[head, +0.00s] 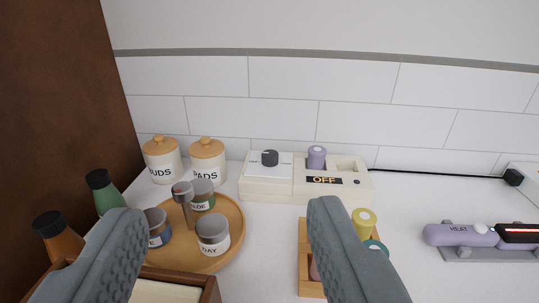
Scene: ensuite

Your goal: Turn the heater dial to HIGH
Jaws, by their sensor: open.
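The heater (261,190) is a low cream-white box at the back of the counter against the tiled wall. Its dark round dial (270,158) stands on the left part of its top; marks beside the dial are too small to read. A display (324,180) on its front reads OFF. A purple cylinder (316,157) stands in the heater's top, right of the dial. My gripper (225,218) is open in the foreground, its two grey fingers wide apart and nothing between the tips. The dial lies beyond the fingers, apart from them.
A round wooden tray (236,243) with several jars is left of centre. BUDS (162,160) and PADS (207,161) canisters stand behind it. A wooden holder (304,262) with rollers is at right, partly hidden. A purple HEAT tool (462,235) lies far right. Bottles (105,191) and brown panel are left.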

